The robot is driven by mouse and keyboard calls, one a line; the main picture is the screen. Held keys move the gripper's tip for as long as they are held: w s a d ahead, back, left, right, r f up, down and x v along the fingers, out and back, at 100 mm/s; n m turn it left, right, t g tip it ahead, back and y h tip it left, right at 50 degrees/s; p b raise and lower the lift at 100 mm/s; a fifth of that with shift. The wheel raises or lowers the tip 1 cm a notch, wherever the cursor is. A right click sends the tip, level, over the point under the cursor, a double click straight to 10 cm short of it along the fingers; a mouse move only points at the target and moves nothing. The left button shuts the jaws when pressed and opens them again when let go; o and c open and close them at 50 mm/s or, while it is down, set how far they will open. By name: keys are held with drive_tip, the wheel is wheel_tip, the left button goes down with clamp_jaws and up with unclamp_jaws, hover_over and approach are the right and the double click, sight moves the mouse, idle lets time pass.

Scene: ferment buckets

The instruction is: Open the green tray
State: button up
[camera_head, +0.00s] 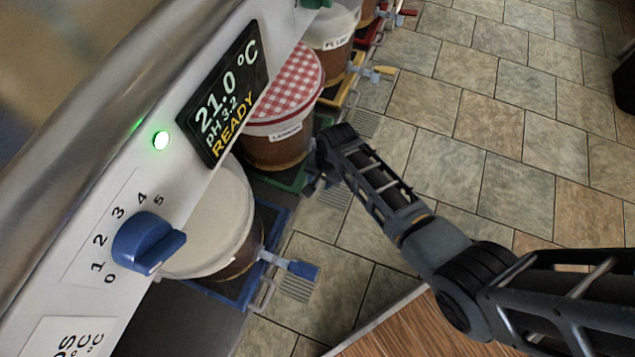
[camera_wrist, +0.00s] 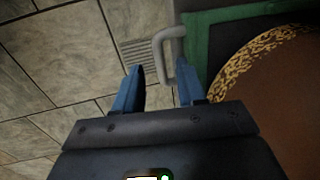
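The green tray (camera_head: 290,181) is under the bucket with the red-checked lid (camera_head: 290,88) in the head view. Its green edge (camera_wrist: 232,15) and its grey loop handle (camera_wrist: 159,45) show in the wrist view. My gripper (camera_wrist: 160,68) is open, its two blue fingers pointing at the handle. The handle's outer bar lies between the fingertips, with the right finger towards the tray; I cannot tell whether either finger touches it. In the head view my wrist mostly hides the gripper and handle.
A blue tray (camera_head: 277,228) with a pale-lidded bucket (camera_head: 207,222) is nearer, its blue tap (camera_head: 303,269) sticking out. A yellow tray (camera_head: 350,82) is farther along. A control panel with a blue knob (camera_head: 147,243) overhangs the buckets. The tiled floor (camera_head: 480,130) at right is open.

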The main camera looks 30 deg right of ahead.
sight(317, 186)
drive_tip(key=shift+w+a+f+b, duration=0.1)
drive_tip(key=shift+f+b, duration=0.2)
drive_tip(key=shift+f, duration=0.5)
drive_tip(key=shift+w+a+f+b, duration=0.1)
drive_tip(key=shift+f+b, duration=0.2)
drive_tip(key=shift+f, duration=0.5)
clamp_jaws()
